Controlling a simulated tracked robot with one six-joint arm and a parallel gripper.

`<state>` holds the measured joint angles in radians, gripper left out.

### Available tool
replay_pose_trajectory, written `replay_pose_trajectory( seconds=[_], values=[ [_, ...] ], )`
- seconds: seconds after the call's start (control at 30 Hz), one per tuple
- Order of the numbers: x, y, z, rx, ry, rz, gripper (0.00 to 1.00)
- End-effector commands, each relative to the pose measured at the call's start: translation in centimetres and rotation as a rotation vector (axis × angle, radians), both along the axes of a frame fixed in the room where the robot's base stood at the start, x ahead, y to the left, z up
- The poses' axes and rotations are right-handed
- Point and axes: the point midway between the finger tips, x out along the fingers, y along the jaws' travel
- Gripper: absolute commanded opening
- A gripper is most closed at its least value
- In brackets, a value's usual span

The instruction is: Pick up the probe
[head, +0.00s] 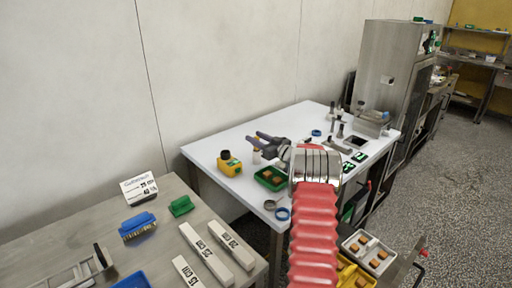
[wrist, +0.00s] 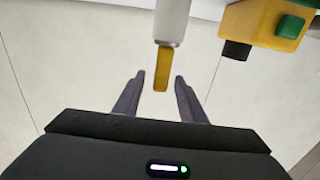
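A pale cylinder with a flat yellow end (wrist: 163,68) shows in the wrist view and looks like the probe, though I cannot be sure. Its yellow end points toward the space between my gripper's fingertips (wrist: 157,78). The fingers are apart, with nothing clamped between them. In the head view my gripper (head: 261,142) is over the white table's left part, beside a small pale upright piece (head: 257,157) that may be the same thing. My gripper partly hides it there.
A yellow device (head: 229,162) stands close to the left of my gripper; it also shows in the wrist view (wrist: 265,22). A green tray (head: 258,180) with brown pieces is in front. Rings and upright metal parts stand farther right on the white table (head: 213,147).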

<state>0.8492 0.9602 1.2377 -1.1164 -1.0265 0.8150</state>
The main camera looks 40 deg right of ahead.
Motion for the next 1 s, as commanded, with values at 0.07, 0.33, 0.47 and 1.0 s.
replay_pose_trajectory(
  seconds=[0.07, 0.33, 0.47, 1.0],
  values=[
    [-0.03, -0.01, 0.0, 0.0, 0.0, 0.0, 0.38],
    [-0.05, -0.01, 0.0, 0.0, 0.0, 0.0, 0.38],
    [-0.06, -0.01, 0.0, 0.0, 0.0, 0.0, 0.33],
    [-0.07, -0.02, -0.01, 0.0, 0.0, 0.0, 0.0]
  ],
)
